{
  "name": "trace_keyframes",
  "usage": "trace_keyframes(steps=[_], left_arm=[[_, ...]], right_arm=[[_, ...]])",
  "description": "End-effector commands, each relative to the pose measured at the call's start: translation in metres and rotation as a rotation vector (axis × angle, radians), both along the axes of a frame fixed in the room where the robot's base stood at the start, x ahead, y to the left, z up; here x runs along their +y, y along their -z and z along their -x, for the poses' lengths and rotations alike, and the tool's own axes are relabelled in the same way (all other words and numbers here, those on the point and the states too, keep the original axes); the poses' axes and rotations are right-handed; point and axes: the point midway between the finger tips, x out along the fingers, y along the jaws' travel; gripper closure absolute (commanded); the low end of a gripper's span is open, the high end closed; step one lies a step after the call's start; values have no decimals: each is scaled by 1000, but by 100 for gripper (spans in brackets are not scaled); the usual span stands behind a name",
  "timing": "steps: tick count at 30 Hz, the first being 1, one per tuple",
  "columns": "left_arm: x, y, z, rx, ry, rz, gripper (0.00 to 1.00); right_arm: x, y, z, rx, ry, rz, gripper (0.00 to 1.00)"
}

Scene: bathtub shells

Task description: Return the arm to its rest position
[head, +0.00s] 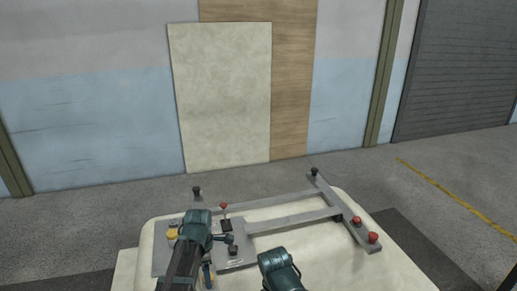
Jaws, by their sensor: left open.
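My left arm comes in from the bottom left over the white bathtub shell (320,258). My left gripper (228,240) is small and partly hidden by its own dark teal wrist. It is open, above the grey plate at the left of the metal frame (292,221). I see nothing held in it. Of my right arm, only a dark teal link shows at the bottom middle; its gripper is out of view.
The frame has red knobs (373,237) at its right end and black knobs (314,171) at its back. A yellow part (172,233) is near my left wrist. A cream panel (224,98) leans against the wall. Floor behind the shell is clear.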

Motion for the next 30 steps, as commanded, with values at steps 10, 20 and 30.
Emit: trace_keyframes(steps=[10, 20, 30], left_arm=[[0, -50, 0, 0, 2, 0, 17], [0, -69, 0, 0, 2, 0, 17], [0, -69, 1, 0, 10, 0, 17]], right_arm=[[0, -51, 0, 0, 0, 0, 18], [0, -69, 0, 0, 0, 0, 18], [0, -69, 0, 0, 0, 0, 18]])
